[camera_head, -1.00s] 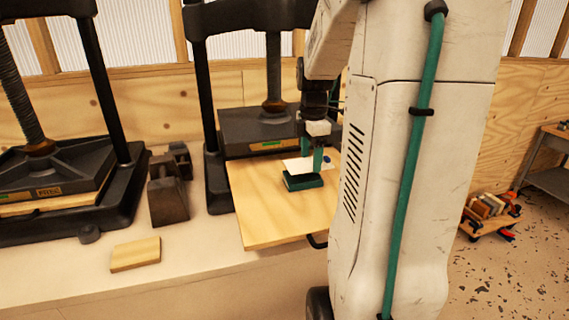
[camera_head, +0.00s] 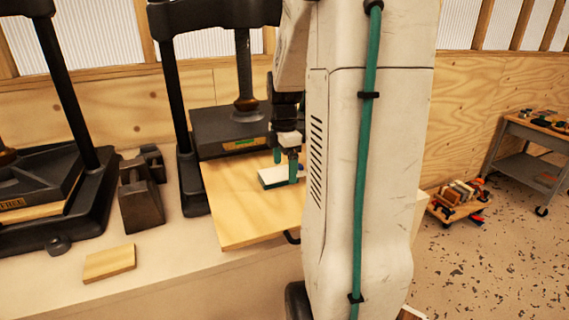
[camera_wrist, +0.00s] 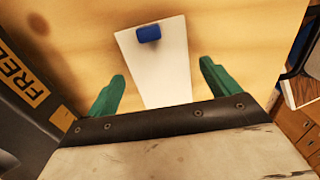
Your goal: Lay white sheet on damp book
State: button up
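The book cannot be made out in that view. My gripper (camera_head: 285,166) is just above the sheet, at its back and right side. In the wrist view its two green fingers stand wide apart on either side of the sheet, with nothing gripped between them.
The book rests on a wooden board (camera_head: 235,225) that juts out from a black press (camera_head: 225,130). A second press (camera_head: 50,185) stands at left. Dark metal weights (camera_head: 140,200) and a small wood block (camera_head: 110,263) lie on the bench. A cart (camera_head: 530,145) stands far right.

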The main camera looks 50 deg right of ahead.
aim_at(284, 172)
jog(key=shift+r, duration=0.1)
notch_tip(284, 172, up, 12)
jog(key=s+a+m, duration=0.2)
jog(key=a+m, duration=0.2)
jog(key=a, duration=1.2)
jog(key=s+a+f+m, duration=0.2)
jog(key=s+a+m, duration=0.1)
jog(key=s+a, duration=0.2)
jog(key=s+a+f+m+t, duration=0.1)
jog(key=s+a+f+m, duration=0.2)
jog(key=a, duration=0.6)
jog(key=s+m, duration=0.1)
jog(key=s, duration=0.1)
jog(key=shift+s+a+m, duration=0.2)
jog(key=shift+s+m, duration=0.1)
